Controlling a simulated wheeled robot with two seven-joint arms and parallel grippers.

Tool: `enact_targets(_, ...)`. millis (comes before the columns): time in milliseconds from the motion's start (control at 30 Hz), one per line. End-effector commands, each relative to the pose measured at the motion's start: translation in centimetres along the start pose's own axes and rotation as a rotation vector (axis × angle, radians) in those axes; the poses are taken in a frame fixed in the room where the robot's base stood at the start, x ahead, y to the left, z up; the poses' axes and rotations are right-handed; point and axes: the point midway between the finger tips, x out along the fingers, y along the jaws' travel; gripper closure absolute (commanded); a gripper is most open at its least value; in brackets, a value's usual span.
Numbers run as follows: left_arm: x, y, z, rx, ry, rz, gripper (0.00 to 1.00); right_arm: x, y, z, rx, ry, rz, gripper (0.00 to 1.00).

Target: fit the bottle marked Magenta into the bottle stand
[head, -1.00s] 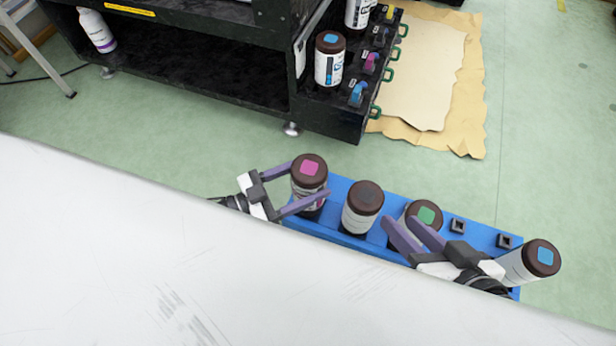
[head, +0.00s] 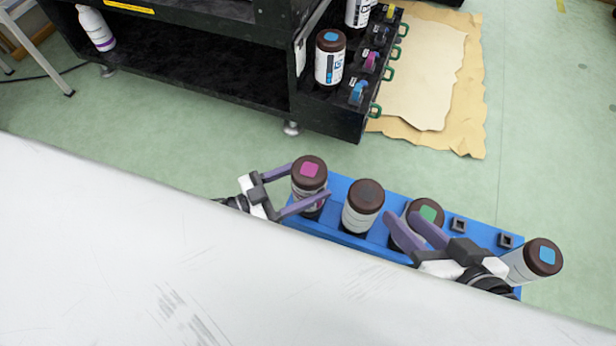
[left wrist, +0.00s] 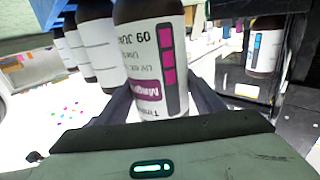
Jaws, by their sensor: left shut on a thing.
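The magenta-capped bottle (head: 309,188) stands at the left end of the blue rack (head: 340,187). My left gripper (head: 309,180) is shut on it, one finger on each side. In the left wrist view the bottle's Magenta label (left wrist: 150,90) faces the camera, upside down, between the dark fingers. I cannot tell whether its base touches the rack. A black stand (head: 345,120) with coloured valves is on the machine's side and holds a cyan-capped bottle (head: 330,60). My right gripper (head: 402,214) is open, in front of the green-capped bottle (head: 425,212).
A brown-capped bottle (head: 362,208) stands beside the magenta one; a cyan-capped bottle (head: 535,260) leans at the rack's right end. Two bare rack posts show at right. The white surface (head: 150,240) in front is clear. Brown paper (head: 460,110) lies on the floor.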

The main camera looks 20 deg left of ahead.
Motion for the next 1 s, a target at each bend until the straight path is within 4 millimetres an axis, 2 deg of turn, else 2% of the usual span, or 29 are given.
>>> enact_targets(33,0.1,0.0,0.5,0.0,0.006,0.001,0.75,1.4,0.5,2.3,0.008,-0.037,0.004,0.69)
enact_targets(1000,0.0,0.1,2.0,-0.001,0.006,0.001,0.75,1.5,0.5,2.6,0.008,-0.041,0.003,0.69)
